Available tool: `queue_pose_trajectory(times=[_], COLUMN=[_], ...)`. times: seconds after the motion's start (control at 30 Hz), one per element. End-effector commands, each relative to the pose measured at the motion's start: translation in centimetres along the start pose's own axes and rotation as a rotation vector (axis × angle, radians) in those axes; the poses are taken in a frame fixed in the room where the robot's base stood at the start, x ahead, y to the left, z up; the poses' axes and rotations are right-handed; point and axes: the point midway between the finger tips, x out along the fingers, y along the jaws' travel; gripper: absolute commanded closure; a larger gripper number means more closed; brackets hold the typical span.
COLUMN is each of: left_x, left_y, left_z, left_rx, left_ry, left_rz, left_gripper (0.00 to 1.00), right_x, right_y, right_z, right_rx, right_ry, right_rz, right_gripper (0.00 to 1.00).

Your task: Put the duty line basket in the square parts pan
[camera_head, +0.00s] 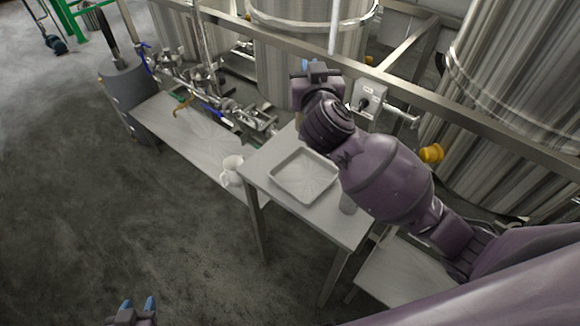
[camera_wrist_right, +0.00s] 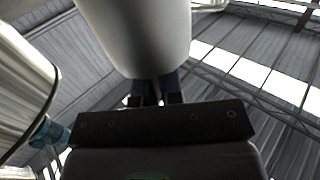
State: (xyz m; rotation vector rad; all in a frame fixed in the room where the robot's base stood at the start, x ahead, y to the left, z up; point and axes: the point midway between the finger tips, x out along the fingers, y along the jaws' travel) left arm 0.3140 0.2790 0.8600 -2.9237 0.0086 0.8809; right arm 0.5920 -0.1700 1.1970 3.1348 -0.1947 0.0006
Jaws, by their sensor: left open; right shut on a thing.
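The square parts pan (camera_head: 304,177) is a shallow pale tray on the metal table, and it looks empty. My right arm reaches over the table, past the pan. My right gripper (camera_head: 306,66) is beyond the pan, near the pipework. In the right wrist view it is shut on a smooth pale cylinder (camera_wrist_right: 135,35), which rises close above the fingers. I cannot tell from its plain side whether this is the duty line basket. The held thing is not clear in the head view. My left gripper (camera_head: 137,305) is open and empty over the floor, at the bottom left.
White vessels (camera_head: 232,170) stand left of the table. A metal rail (camera_head: 420,89) crosses before large tanks (camera_head: 515,100). A labelled box (camera_head: 368,97) is right of my gripper.

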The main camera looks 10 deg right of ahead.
Motion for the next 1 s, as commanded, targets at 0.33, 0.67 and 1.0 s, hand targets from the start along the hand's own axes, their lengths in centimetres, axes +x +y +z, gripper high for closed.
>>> queue_pose_trajectory(times=[0.33,0.67,1.0], left_x=[0.0,0.1,0.6], left_y=[0.0,0.1,0.1], left_z=[0.0,0.2,0.3], left_rx=[0.0,0.0,0.0], left_ry=[0.0,0.001,0.014], left_rz=[0.001,0.001,0.001], left_gripper=[0.57,0.57,0.57], right_x=[0.0,0.0,0.0], right_y=[0.0,0.0,0.0], right_z=[5.8,12.8,16.0], right_rx=[0.001,0.001,0.0], right_ry=[-0.006,-0.003,0.001], right_rz=[0.0,0.0,-0.001], right_gripper=[1.0,1.0,1.0])
